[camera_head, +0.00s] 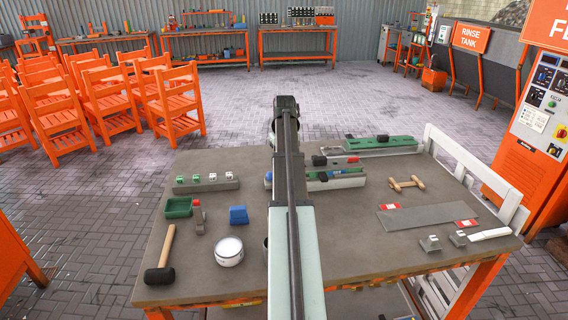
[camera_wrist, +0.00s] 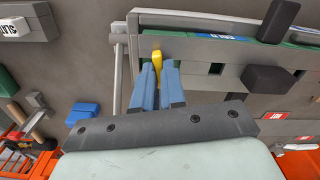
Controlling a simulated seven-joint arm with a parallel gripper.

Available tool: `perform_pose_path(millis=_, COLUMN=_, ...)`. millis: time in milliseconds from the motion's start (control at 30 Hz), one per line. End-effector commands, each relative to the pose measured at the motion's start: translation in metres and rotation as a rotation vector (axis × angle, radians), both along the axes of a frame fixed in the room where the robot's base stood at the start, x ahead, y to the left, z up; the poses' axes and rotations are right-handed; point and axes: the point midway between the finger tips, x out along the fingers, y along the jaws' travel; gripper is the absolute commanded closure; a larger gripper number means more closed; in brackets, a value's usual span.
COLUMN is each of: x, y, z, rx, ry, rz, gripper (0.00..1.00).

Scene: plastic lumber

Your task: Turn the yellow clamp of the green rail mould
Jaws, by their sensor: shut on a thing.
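My gripper (camera_wrist: 157,68) has two blue fingers shut on the yellow clamp (camera_wrist: 156,56), whose top shows between and just past the fingertips. The clamp sits at the near side of a long grey mould (camera_wrist: 190,47) with green parts along its top and a dark block on its front side. In the head view the mould (camera_head: 348,183) lies on the middle of the table, partly behind my arm. My arm hides the clamp and the fingers there, and the clamp's lower part is hidden in the wrist view.
Another green-topped mould (camera_head: 388,140) lies at the table's back right. Left of my arm are a blue block (camera_head: 238,215), a green bin (camera_head: 178,207), a white tin (camera_head: 229,252) and a mallet (camera_head: 160,274). A flat grey sheet (camera_head: 425,216) lies at the right.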

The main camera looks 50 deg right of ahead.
Motion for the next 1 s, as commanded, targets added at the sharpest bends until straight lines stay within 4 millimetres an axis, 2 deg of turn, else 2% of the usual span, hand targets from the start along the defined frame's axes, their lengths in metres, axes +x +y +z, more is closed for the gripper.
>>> perform_pose_path(millis=200, x=-0.0005, y=-0.0008, z=0.0002, rx=-0.002, ry=0.001, rz=0.159, gripper=1.00)
perform_pose_path(millis=667, x=-0.0003, y=-0.0007, z=0.0003, rx=-0.002, ry=0.001, rz=0.231, gripper=1.00)
perform_pose_path(millis=1000, x=-0.0003, y=-0.0007, z=0.0003, rx=-0.002, ry=0.001, rz=0.543, gripper=1.00)
